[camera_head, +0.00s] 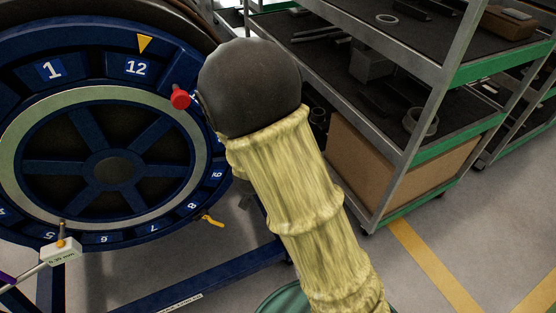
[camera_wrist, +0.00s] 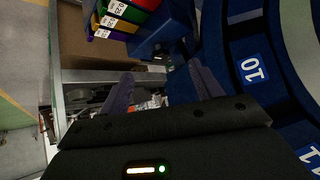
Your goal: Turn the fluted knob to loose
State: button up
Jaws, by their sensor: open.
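A red knob (camera_head: 180,98) sticks out from the right side of the numbered blue ring (camera_head: 103,236), just left of my arm's dark rounded end. I cannot tell whether it is fluted. A small brass-coloured knob (camera_head: 61,242) tops a white block labelled 0.30 mm (camera_head: 62,254) at the lower left. My gripper is hidden behind my arm in the head view. In the wrist view my gripper (camera_wrist: 160,88) is open, its two dark fingers apart with no object clearly held between them. The ring's 10 plate (camera_wrist: 249,68) is close on the right there. No knob is clear in the wrist view.
A metal shelf rack (camera_head: 416,105) with dark trays and a cardboard box stands right of my arm. A yellow tag (camera_head: 212,221) hangs below the ring. Coloured labelled pieces (camera_wrist: 125,12) show at the wrist view's top. Grey floor (camera_head: 490,215) is open at lower right.

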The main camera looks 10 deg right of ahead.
jog(key=f+t+h+b, duration=0.1)
jog(key=w+a+f+m+t+h+b, duration=0.1)
jog(key=f+t+h+b, duration=0.1)
jog(key=h, duration=0.1)
jog(key=shift+w+a+f, duration=0.25)
jog(key=shift+w+a, duration=0.05)
jog(key=shift+a, duration=0.1)
jog(key=b+x, duration=0.1)
jog(key=x, duration=1.6)
jog(key=shift+w+d, duration=0.1)
jog(key=shift+w, duration=0.15)
jog(key=c, duration=1)
